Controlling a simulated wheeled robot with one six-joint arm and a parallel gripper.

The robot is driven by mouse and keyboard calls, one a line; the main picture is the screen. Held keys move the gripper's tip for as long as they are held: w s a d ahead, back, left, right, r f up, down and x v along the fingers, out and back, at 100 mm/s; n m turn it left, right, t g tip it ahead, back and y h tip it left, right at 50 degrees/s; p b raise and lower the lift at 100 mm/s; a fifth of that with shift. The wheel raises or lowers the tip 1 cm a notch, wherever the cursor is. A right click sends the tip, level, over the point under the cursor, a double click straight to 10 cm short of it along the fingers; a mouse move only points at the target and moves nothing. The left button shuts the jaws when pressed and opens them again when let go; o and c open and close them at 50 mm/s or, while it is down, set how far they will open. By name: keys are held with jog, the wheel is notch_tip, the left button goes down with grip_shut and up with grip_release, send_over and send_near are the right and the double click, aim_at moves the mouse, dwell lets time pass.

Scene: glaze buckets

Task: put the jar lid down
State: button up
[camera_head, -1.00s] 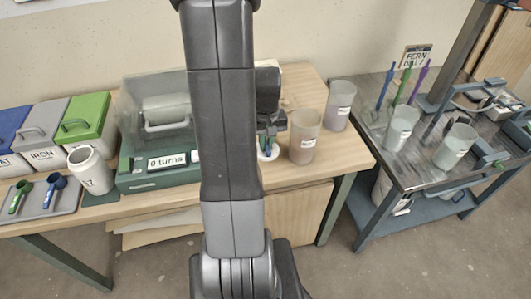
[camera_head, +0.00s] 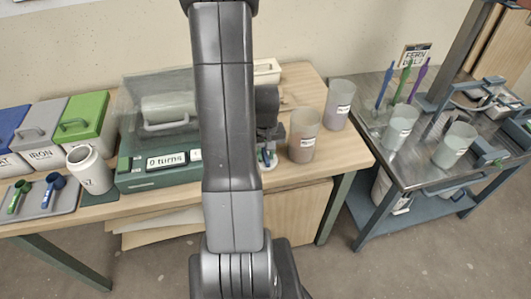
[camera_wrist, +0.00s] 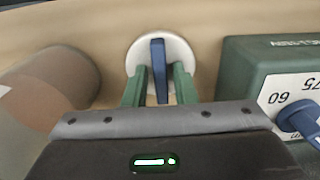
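The jar lid, a white disc with an upright blue grip bar, shows in the wrist view (camera_wrist: 178,47) against the wooden tabletop. In the head view the lid (camera_head: 269,165) is small and partly hidden, near the bench's front edge. It looks to be on the bench top. My gripper (camera_wrist: 159,88) has a green finger on either side of the blue bar, with a narrow gap visible on both sides. In the head view my gripper (camera_head: 266,150) is just above the lid. A white jar (camera_head: 93,172) with an open top stands at the left of the bench.
A green machine (camera_head: 158,175) reading "0 turns" stands left of the lid; a dial box (camera_wrist: 270,85) is close at right in the wrist view. A brownish cup (camera_head: 304,138) stands close to my gripper, another cup (camera_head: 340,105) behind it. A metal cart (camera_head: 425,175) is at right.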

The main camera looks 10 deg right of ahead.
aim_at(266, 155)
jog(key=shift+o, duration=0.4)
jog(key=shift+w+r, duration=0.1)
jog(key=shift+r, duration=0.3)
notch_tip(266, 155, up, 12)
jog(key=shift+f+p, duration=0.25)
jog(key=shift+p, duration=0.05)
jog(key=shift+f, duration=0.1)
jog(key=shift+f, duration=5.35)
